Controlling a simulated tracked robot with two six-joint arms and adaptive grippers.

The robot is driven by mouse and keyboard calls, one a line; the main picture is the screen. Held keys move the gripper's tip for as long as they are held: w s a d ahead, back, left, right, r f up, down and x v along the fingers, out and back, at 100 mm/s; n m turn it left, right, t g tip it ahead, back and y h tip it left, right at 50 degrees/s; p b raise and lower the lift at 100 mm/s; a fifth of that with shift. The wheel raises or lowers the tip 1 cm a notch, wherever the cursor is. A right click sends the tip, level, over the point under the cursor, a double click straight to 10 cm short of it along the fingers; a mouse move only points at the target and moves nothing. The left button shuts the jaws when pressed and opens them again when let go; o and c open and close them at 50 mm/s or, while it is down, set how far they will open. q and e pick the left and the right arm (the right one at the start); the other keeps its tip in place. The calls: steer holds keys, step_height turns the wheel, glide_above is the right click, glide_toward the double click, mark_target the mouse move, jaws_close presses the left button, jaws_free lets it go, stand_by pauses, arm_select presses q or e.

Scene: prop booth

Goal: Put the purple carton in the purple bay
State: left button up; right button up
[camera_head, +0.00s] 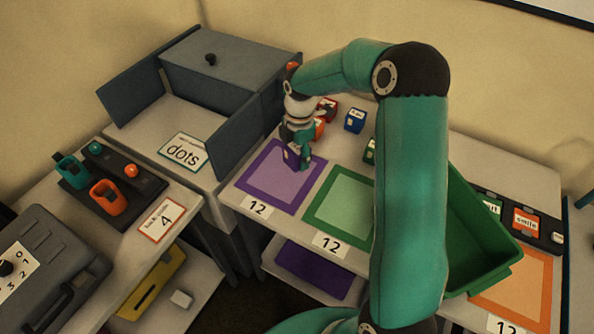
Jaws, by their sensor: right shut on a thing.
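The purple carton (290,157) is a small box, partly hidden by my right gripper (299,157). My right gripper points down and is shut on the carton over the upper right part of the purple bay. I cannot tell whether the carton touches the bay's surface. My left gripper is not in view.
A green bay (338,205) lies right of the purple one. Red and blue cartons (355,120) stand behind. A green bin (480,235) and an orange bay (520,285) are at the right.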

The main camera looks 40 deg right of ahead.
mark_target(296, 180)
step_height(296, 180, down, 7)
steer(key=shift+f+p, duration=0.15)
steer(key=shift+p, duration=0.3)
steer(key=shift+f, duration=0.25)
steer(key=shift+f, duration=0.2)
steer(key=o, duration=1.2)
steer(key=shift+r, duration=0.1)
steer(key=shift+o, duration=0.2)
steer(key=r, duration=0.4)
steer(key=r+b, duration=0.1)
steer(key=r, duration=0.3)
steer(key=r+b, duration=0.1)
steer(key=r, duration=0.3)
steer(key=shift+d+r, duration=0.1)
steer(key=shift+d, duration=0.25)
